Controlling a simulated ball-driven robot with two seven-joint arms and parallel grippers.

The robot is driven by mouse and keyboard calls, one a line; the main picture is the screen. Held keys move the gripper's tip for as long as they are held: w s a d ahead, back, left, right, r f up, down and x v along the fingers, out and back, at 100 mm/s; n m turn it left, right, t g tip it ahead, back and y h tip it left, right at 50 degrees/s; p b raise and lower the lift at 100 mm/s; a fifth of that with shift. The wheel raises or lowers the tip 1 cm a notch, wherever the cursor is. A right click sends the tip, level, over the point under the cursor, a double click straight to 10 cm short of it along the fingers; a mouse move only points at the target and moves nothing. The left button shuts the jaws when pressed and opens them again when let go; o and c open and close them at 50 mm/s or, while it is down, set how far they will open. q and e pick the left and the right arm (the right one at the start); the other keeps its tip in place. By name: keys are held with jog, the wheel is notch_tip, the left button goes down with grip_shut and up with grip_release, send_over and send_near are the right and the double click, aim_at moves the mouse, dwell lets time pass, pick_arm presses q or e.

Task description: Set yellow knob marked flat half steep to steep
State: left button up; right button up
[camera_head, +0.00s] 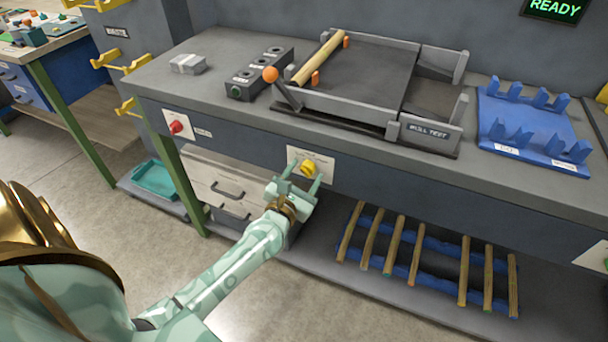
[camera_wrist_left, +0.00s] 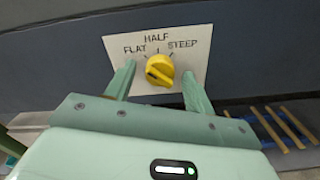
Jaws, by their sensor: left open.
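The yellow knob (camera_head: 308,168) sits on a white plate (camera_head: 324,162) on the bench's front face. In the left wrist view the knob (camera_wrist_left: 160,70) is close, and its plate (camera_wrist_left: 196,62) reads FLAT on the left, HALF at the top and STEEP on the right. A dark mark shows on the knob's lower left face; I cannot tell surely which word it points to. My left gripper (camera_head: 303,175) is open, with one finger on each side of the knob. In the wrist view the left gripper (camera_wrist_left: 158,72) shows gaps beside the knob. My right gripper is out of view.
A red knob (camera_head: 176,127) sits on the same front face, further left. Above, the bench top (camera_head: 210,85) bears a roll test fixture (camera_head: 430,133) and a blue rack (camera_head: 530,125). Drawers (camera_head: 225,180) and a rack of wooden rods (camera_head: 440,250) stand below.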

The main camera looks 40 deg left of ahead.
pick_arm(q)
jog(key=c, duration=1)
